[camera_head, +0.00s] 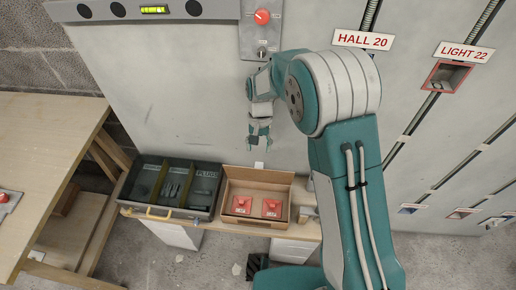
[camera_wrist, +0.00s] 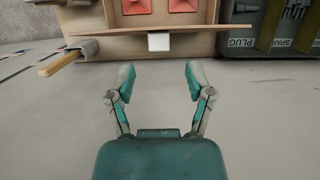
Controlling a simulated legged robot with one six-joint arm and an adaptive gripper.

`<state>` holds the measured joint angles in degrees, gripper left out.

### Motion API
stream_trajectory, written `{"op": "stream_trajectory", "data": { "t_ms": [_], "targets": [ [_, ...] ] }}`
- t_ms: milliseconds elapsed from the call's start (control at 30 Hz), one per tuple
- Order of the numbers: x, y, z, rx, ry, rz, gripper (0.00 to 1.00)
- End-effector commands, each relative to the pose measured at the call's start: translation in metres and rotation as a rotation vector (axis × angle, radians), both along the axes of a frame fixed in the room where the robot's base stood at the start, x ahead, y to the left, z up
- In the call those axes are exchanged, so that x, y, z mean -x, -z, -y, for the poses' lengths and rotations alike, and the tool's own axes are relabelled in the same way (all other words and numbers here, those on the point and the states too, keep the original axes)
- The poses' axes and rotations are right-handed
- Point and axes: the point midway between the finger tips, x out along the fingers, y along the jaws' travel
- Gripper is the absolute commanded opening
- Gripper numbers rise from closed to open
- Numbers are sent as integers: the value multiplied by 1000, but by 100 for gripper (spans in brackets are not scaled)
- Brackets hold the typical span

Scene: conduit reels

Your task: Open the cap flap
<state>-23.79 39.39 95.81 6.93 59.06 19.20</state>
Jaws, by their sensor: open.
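A cardboard box (camera_head: 231,221) sits on the bench against the grey wall panel, with two red caps (camera_head: 241,205) visible inside. A tan flap (camera_head: 258,178) is on its wall side, with a small white tab (camera_head: 259,166) on its edge. In the wrist view the flap (camera_wrist: 110,32) shows nearly edge-on and the white tab (camera_wrist: 159,42) sticks out toward my gripper (camera_wrist: 158,75). My gripper, also in the head view (camera_head: 260,138), is open and empty. Its fingers are apart from the tab, which lies ahead, roughly centred between them.
A dark bin marked PLUG (camera_head: 205,178) stands left of the box. A control plate with a red knob (camera_head: 262,17) is on the panel above. Signs HALL 20 (camera_head: 363,40) and LIGHT 22 (camera_head: 465,51) are at right. A wooden table (camera_head: 45,140) is at left.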

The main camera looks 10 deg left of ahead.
Motion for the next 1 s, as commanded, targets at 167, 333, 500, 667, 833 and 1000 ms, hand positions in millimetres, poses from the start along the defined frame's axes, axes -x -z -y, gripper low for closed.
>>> {"op": "stream_trajectory", "data": {
  "t_ms": [167,333,500,667,833,1000],
  "targets": [
    [9,3,9,40,-186,46,0],
    [22,5,26,129,-699,131,0],
    [35,3,31,210,-1327,171,0],
    [54,0,22,263,-1942,155,0],
    [89,0,5,288,-2590,90,0],
    [121,4,-4,286,-3019,17,0]
  ]
}}
